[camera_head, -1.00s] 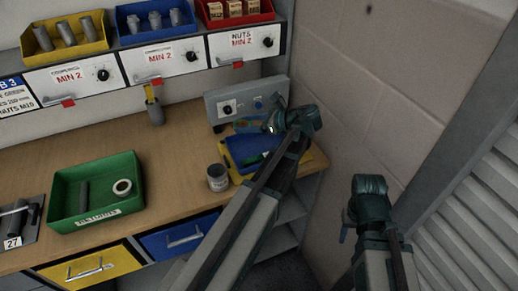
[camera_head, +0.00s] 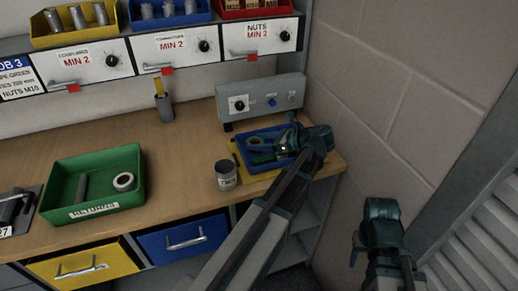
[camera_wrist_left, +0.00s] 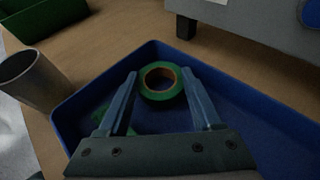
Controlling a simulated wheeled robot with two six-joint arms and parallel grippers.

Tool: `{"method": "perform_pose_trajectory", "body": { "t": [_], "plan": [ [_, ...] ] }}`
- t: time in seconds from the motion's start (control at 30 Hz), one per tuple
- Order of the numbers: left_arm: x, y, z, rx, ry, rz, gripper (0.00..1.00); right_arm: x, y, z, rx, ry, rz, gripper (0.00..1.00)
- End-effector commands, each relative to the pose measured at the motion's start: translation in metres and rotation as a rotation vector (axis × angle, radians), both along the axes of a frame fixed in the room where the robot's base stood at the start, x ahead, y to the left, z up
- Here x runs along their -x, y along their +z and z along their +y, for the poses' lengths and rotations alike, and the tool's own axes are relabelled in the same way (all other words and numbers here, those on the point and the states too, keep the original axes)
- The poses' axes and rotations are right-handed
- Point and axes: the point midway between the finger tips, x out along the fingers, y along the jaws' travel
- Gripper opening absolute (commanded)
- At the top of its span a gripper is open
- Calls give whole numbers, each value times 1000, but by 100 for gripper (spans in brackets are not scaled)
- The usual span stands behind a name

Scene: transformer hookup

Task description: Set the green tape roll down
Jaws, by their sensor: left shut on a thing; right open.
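My left gripper (camera_head: 265,145) reaches over the blue tray (camera_head: 276,131) at the right end of the bench. In the left wrist view its two blue fingers are shut on the green tape roll (camera_wrist_left: 160,97), a ring with an orange-brown core. The roll is over the floor of the blue tray (camera_wrist_left: 255,130); I cannot tell whether it touches it. Another green thing (camera_wrist_left: 101,114) lies in the tray, partly behind the left finger. My right gripper (camera_head: 356,250) is open and empty, off the bench at the lower right.
A grey metal can (camera_head: 226,175) stands just left of the tray. A grey panel box (camera_head: 262,101) with knobs stands behind it. A green bin (camera_head: 98,206) holds a white roll and a dark cylinder. The wall is close on the right. Bare bench lies between bin and can.

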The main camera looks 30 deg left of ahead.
Motion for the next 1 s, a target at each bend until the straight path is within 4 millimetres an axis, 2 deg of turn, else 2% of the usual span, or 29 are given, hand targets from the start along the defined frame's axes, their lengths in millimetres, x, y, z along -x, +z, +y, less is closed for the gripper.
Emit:
{"method": "perform_pose_trajectory", "body": {
  "t": [0.03,0.43,0.47,0.5,0.87,1.0],
  "plan": [
    [0,-8,0,0,0,0,11,0,-9,0,0,0,0,50],
    [0,-10,0,0,0,0,11,0,-10,0,0,0,0,50],
    [0,-9,0,0,0,0,70,0,-9,0,0,0,0,50],
    [0,-9,0,0,0,0,77,0,-9,0,0,0,0,50],
    [0,-5,0,0,0,0,79,0,-5,0,0,0,0,50],
    [-2,3,-16,0,-3,0,79,0,4,0,0,0,0,50]
  ]
}}
